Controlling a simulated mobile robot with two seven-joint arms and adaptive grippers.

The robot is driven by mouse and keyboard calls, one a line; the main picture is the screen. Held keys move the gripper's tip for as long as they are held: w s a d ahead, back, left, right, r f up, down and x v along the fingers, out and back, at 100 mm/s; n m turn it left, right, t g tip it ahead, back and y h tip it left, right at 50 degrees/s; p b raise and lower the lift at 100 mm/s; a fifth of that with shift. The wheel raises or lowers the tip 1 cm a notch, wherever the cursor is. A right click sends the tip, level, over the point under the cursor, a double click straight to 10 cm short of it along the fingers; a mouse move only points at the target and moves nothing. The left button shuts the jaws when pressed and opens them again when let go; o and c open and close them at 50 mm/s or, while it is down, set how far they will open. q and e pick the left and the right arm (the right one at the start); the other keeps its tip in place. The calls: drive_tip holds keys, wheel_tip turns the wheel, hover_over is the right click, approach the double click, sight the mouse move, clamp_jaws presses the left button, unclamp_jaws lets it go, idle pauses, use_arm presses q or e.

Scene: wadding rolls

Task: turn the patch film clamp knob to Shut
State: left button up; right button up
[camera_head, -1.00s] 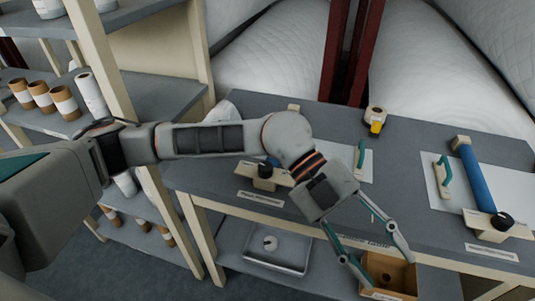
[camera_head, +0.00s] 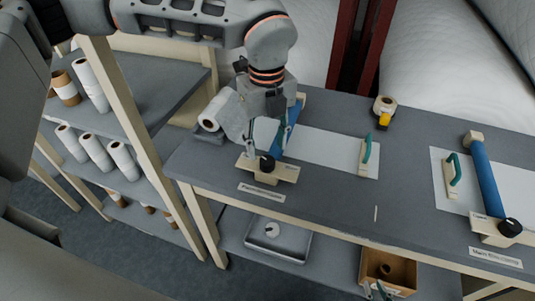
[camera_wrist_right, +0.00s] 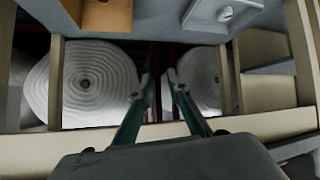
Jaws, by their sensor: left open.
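The patch film clamp is a pale wooden block (camera_head: 283,172) at the left part of the bench, with a black round knob (camera_head: 267,163) on it and a label (camera_head: 262,192) in front. A blue roll (camera_head: 287,131) runs back from it, partly hidden by my arm. My left gripper (camera_head: 264,147) points down with its fingers apart, just above or around the knob; contact cannot be told. The knob's pointer setting is too small to read. My right gripper (camera_wrist_right: 160,82) is open and empty in the right wrist view, low by the shelves.
The main film clamp has a similar black knob (camera_head: 510,227) at the right. A green-handled tool (camera_head: 366,151), a tape dispenser (camera_head: 384,112) and a white roll (camera_head: 211,115) are on the bench. A metal tray (camera_head: 278,242) and wooden box (camera_head: 404,271) sit below.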

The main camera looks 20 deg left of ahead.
sight(267, 160)
use_arm(q)
drive_tip(key=shift+f+p, duration=0.45)
drive_tip(key=shift+f, duration=2.1)
drive_tip(key=c, duration=1.1)
